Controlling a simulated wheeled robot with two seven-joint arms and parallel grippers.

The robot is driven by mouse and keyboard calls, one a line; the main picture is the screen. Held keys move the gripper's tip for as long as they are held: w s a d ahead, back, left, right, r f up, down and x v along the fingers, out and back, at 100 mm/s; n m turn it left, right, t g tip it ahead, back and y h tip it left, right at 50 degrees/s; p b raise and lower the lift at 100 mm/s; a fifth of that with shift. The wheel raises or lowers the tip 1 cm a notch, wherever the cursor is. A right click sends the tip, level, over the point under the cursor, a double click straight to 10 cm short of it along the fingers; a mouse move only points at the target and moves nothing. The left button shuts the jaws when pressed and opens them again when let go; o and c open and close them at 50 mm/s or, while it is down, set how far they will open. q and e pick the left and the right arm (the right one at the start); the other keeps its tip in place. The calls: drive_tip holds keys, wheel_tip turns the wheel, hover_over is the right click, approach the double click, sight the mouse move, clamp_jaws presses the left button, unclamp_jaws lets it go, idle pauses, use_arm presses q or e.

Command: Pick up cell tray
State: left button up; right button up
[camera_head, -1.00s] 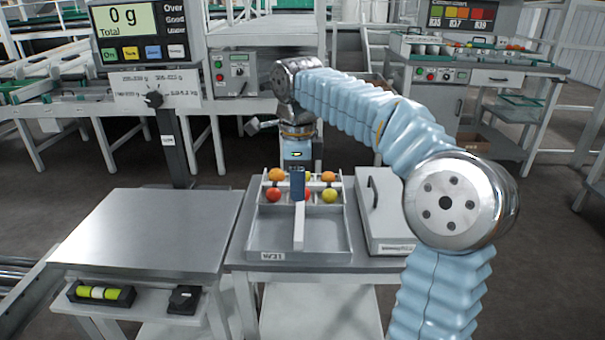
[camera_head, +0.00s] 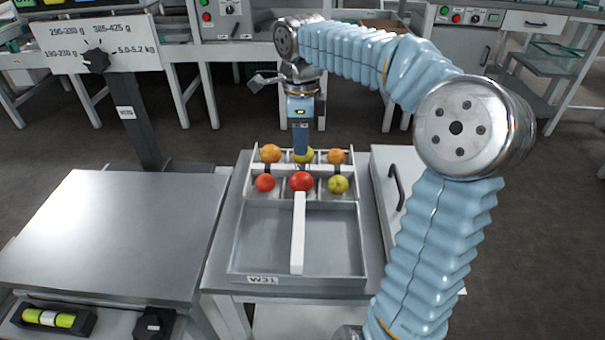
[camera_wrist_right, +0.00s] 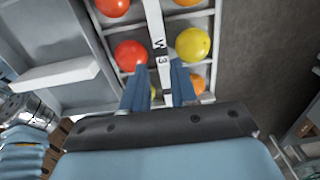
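The cell tray (camera_head: 325,199) holds red, yellow and orange tomatoes in two rows of cells, at the back of a grey box (camera_head: 262,279) marked W31. In the right wrist view a pale spine (camera_wrist_right: 154,28) with lettering runs between the rows. My right gripper (camera_head: 301,158) is over the middle of the tray, pointing down. In the wrist view its blue fingers (camera_wrist_right: 158,75) are apart, one on each side of the spine. I cannot tell whether they touch it. The fingers partly hide tomatoes. My left gripper is not in view.
A white bar (camera_head: 298,233) stands in the box's otherwise bare front half. A lidded pale case (camera_head: 385,160) with a dark handle is close on the right. A flat scale plate (camera_head: 120,230) is on the left, with its post (camera_head: 135,120) behind.

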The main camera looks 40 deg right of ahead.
sight(302, 167)
drive_tip(key=shift+d+f, duration=0.15)
drive_tip(key=shift+f, duration=3.45)
drive_tip(key=shift+f+b, duration=0.25)
drive_tip(key=shift+b, duration=0.05)
clamp_jaws()
